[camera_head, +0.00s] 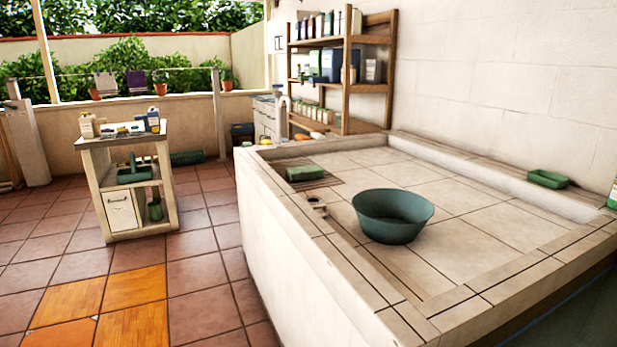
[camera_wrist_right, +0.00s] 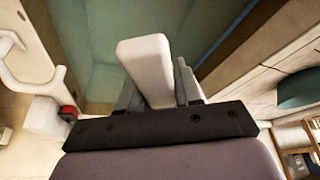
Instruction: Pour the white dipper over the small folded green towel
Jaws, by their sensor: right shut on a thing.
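The small folded green towel (camera_head: 305,173) lies on a slatted brown mat (camera_head: 325,182) at the far left corner of the tiled basin. In the right wrist view, my right gripper (camera_wrist_right: 160,88) is shut on a white, blunt-ended piece, which looks like the handle of the white dipper (camera_wrist_right: 146,58). The dipper's cup cannot be made out there. Neither my grippers nor the dipper shows in the head view. My left gripper is in neither view.
A green bowl (camera_head: 393,215) stands on the basin floor, right of and nearer than the towel. A small green dish (camera_head: 547,179) sits on the right ledge. A wooden shelf (camera_head: 340,75) stands behind, and a small cart (camera_head: 128,185) on the left.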

